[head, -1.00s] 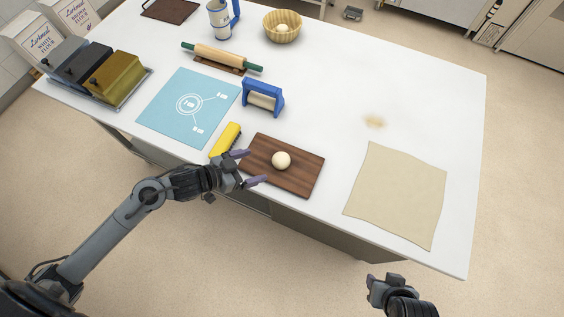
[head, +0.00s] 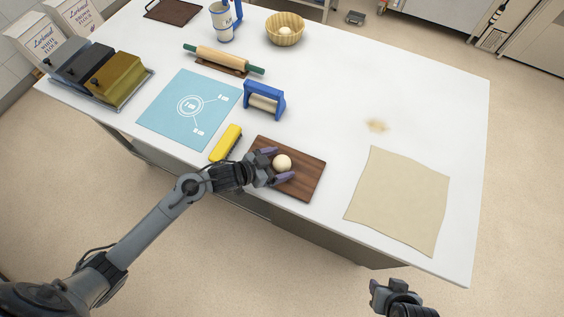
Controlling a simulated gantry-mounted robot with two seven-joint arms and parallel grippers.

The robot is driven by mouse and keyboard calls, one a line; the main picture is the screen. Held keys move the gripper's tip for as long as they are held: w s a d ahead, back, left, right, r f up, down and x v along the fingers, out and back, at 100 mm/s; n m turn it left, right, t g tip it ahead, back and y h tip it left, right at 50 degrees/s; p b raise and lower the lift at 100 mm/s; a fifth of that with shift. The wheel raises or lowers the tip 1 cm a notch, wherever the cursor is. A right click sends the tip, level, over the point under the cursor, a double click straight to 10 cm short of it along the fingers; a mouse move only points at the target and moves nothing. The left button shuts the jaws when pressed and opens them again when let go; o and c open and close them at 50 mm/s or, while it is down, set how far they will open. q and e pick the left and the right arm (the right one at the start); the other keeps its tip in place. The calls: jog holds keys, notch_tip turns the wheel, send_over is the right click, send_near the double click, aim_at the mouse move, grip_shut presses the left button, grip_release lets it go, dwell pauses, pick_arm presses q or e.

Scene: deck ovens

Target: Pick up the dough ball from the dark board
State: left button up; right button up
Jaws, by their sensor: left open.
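The pale, round dough ball (head: 282,162) sits on the dark wooden board (head: 306,184) near the front edge of the table. My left gripper (head: 276,165) is open over the board, with its purple fingers on either side of the ball, one on the far side and one on the near side. I cannot tell whether the fingers touch the ball. My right gripper (head: 386,293) is low at the bottom, off the front of the table. Its fingers cannot be made out clearly.
A yellow brush (head: 226,142) lies just left of the board. A blue-framed roller (head: 264,99) stands behind it, beside a blue mat (head: 188,105). A beige cloth (head: 400,200) lies to the right. A rolling pin (head: 222,59) and a basket (head: 285,29) are farther back.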

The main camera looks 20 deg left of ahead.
pick_arm(q)
jog(key=shift+c, duration=0.5)
jog(key=c, duration=1)
jog(key=shift+c, duration=0.2)
